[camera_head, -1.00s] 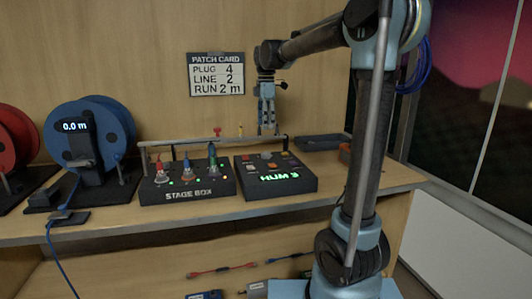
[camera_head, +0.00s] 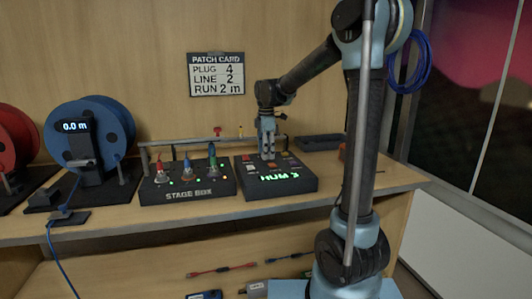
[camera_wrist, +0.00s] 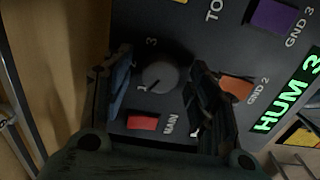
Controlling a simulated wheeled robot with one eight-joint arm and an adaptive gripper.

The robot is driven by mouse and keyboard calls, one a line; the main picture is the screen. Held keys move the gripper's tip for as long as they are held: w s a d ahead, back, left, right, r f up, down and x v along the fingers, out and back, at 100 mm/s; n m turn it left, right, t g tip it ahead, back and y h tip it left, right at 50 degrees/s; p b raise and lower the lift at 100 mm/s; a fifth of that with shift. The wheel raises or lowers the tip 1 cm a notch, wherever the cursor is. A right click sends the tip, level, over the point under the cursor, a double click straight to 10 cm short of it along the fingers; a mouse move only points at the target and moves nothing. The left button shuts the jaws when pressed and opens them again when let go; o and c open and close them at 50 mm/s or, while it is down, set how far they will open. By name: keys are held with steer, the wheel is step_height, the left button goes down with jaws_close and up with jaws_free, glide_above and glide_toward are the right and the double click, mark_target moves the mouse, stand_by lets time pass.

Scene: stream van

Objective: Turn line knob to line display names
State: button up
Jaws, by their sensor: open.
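The line knob (camera_wrist: 160,76) is a dark round knob on the black tester box (camera_head: 300,183), with the numbers 1 and 3 printed beside it.
The patch card (camera_head: 216,75) on the wall reads plug 4, line 2, run 2 m. The stage box (camera_head: 188,194) with several plugs stands left of the tester; a dark tray (camera_head: 320,142) lies behind right.

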steer(key=c, duration=1.1)
steer(key=shift+m, duration=0.4)
steer(key=m, duration=0.3)
steer(key=shift+w+m, duration=0.1)
steer(key=shift+m, duration=0.3)
steer(key=m, duration=1.2)
steer(key=shift+m, duration=0.3)
steer(key=m, duration=0.6)
steer(key=shift+m, duration=0.3)
